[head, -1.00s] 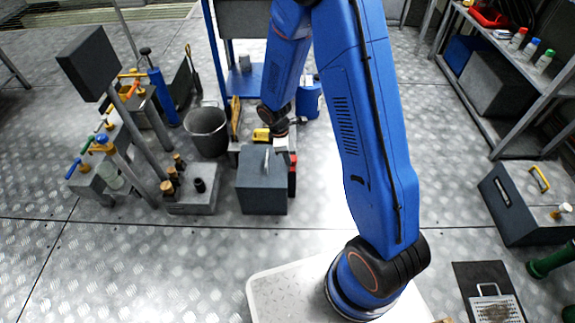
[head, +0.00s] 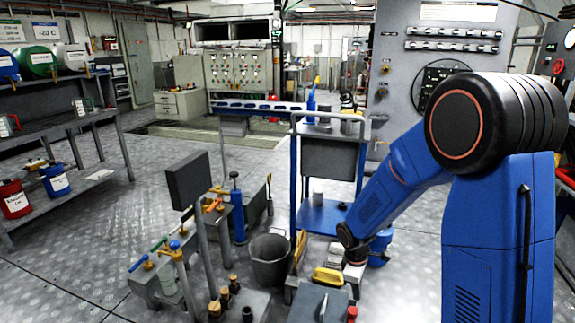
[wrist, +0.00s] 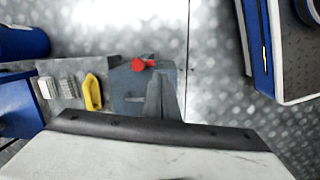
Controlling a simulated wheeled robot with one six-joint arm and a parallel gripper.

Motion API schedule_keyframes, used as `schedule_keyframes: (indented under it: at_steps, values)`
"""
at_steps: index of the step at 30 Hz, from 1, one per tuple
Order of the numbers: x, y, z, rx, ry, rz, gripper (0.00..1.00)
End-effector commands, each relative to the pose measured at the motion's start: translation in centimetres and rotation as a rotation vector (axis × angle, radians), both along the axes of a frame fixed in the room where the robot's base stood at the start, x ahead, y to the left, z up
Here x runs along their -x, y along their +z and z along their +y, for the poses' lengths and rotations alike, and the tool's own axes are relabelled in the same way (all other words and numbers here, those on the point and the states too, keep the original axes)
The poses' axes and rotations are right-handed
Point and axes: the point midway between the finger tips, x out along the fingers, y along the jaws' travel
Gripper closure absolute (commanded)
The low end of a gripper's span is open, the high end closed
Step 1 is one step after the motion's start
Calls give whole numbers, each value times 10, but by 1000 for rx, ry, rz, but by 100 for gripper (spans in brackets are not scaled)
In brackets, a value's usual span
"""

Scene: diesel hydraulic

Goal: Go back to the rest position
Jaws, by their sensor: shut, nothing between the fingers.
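My blue arm (head: 497,220) rises at the right in the head view and bends at a black elbow joint (head: 490,120). Its forearm slopes down to the left. My gripper (head: 354,273) is small there, shut and empty, above a low bench beside a yellow item (head: 328,276). In the wrist view a pale surface with a dark edge fills the bottom, and the fingertips cannot be made out.
A grey box (head: 318,304) with a handle stands below my gripper; it also shows in the wrist view (wrist: 128,87). A dark bucket (head: 270,262) and a blue trolley (head: 322,215) are close by. Shelving (head: 70,128) stands left. Open floor (head: 160,200) lies between.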

Motion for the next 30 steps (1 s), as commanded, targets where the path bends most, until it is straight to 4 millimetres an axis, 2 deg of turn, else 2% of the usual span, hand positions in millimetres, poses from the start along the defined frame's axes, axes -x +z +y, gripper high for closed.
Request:
schedule_keyframes:
  at_steps: [1,3,15,24,30]
  values:
    - [4,16,-4,-6,-33,-23,100]
    - [10,35,-8,-13,-81,-45,100]
    - [61,129,-31,-69,-350,-167,100]
    - [111,185,-44,-130,-544,-252,100]
    - [148,214,-51,-177,-668,-305,100]
